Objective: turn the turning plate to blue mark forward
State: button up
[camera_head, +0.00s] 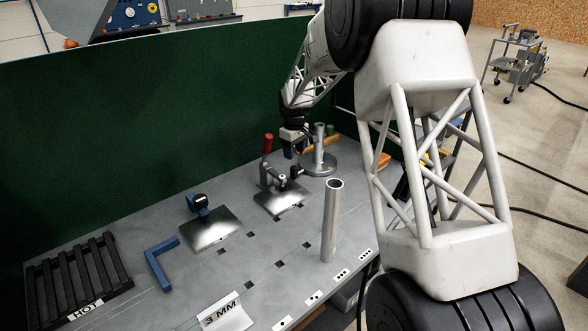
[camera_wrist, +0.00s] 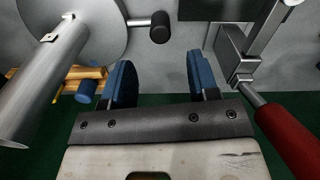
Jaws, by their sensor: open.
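The turning plate (camera_head: 316,168) is a round grey metal disc with an upright tube, at the back right of the bench in the head view. In the wrist view the plate (camera_wrist: 106,38) fills the upper left. A short rod with a black knob (camera_wrist: 160,28) sticks out from its rim. My gripper (camera_head: 295,147) is beside the plate, to its left. In the wrist view my gripper (camera_wrist: 160,68) is open, with two blue fingers and nothing between them. The knob lies just beyond the fingertips, between their lines.
A clamp with a red handle (camera_head: 267,145) stands left of the plate; the handle (camera_wrist: 290,135) is close right of my gripper. A metal tube (camera_head: 331,222) stands in front. A black slatted rack (camera_head: 78,275) lies at left. A green wall (camera_head: 150,120) closes the back.

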aim_at(294, 167)
jog(key=shift+f, duration=0.25)
jog(key=shift+w+f, duration=0.1)
jog(key=shift+f, duration=3.65)
grip_shut()
